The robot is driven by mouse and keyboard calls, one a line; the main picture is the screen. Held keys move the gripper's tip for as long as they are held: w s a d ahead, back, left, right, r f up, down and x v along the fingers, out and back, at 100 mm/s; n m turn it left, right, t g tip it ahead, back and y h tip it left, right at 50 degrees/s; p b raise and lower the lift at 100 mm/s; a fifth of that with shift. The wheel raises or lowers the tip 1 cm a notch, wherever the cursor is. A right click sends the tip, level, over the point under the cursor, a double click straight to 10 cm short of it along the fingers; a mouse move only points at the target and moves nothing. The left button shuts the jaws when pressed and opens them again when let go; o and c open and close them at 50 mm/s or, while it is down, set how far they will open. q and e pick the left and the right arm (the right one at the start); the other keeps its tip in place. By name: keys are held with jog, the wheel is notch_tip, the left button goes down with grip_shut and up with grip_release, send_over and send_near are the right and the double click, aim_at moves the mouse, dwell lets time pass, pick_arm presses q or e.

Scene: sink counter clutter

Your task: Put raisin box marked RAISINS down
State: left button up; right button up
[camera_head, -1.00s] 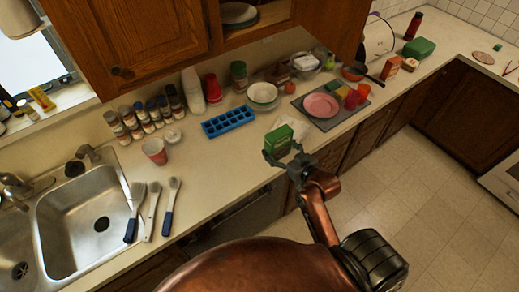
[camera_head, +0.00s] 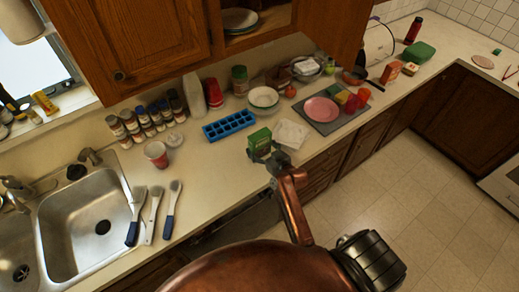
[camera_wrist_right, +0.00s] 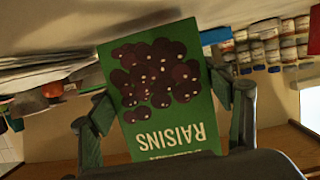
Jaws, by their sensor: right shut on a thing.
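The green raisin box (camera_head: 260,139) with a cluster of dark raisins and the word RAISINS on its face is held by my right gripper (camera_head: 269,157). In the right wrist view the box (camera_wrist_right: 165,85) sits between the two fingers of the right gripper (camera_wrist_right: 168,118), its lettering upside down. In the head view the box is over the front part of the counter (camera_head: 215,165), right of the brushes and in front of the blue ice tray. I cannot tell if its bottom touches the counter. My left gripper is not in view.
A blue ice cube tray (camera_head: 228,125) lies behind and left of the box. A white square item (camera_head: 291,133) lies close to its right. A grey mat (camera_head: 338,122) with a pink plate (camera_head: 321,109) is further right. Bare counter lies between the box and the brushes (camera_head: 153,212).

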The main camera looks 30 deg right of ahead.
jog(key=shift+f, duration=0.5)
jog(key=o, duration=1.4)
jog(key=shift+f, duration=0.15)
jog(key=v, duration=1.2)
jog(key=shift+b, duration=0.4)
